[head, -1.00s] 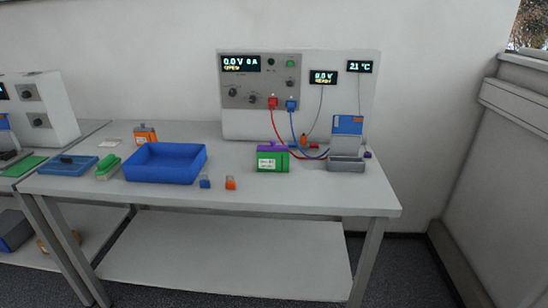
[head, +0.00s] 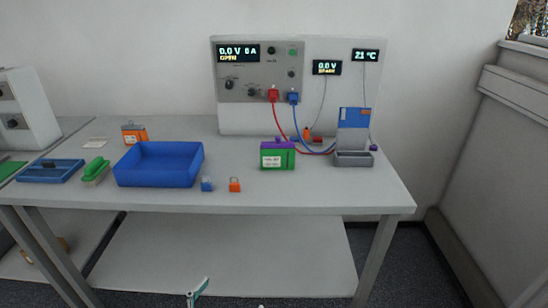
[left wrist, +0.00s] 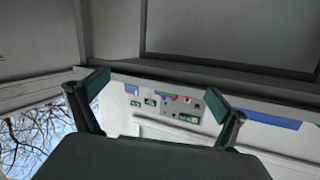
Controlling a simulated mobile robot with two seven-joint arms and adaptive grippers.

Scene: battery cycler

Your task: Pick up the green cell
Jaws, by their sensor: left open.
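The green cell (head: 285,160), a green block with a purple top and a white label, stands upright on the grey bench, right of centre in the head view. My left gripper shows in the left wrist view (left wrist: 155,92) with its two teal fingers wide apart and nothing between them. In the head view only a teal finger of it (head: 198,289) shows at the bottom edge, below and in front of the bench, well apart from the cell. In the left wrist view the bench items are small and tilted, and I cannot tell the cell for sure.
The cycler (head: 260,76) with red and blue leads stands behind the cell. A grey holder (head: 353,159) is to its right. The bench in front of the cell is clear.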

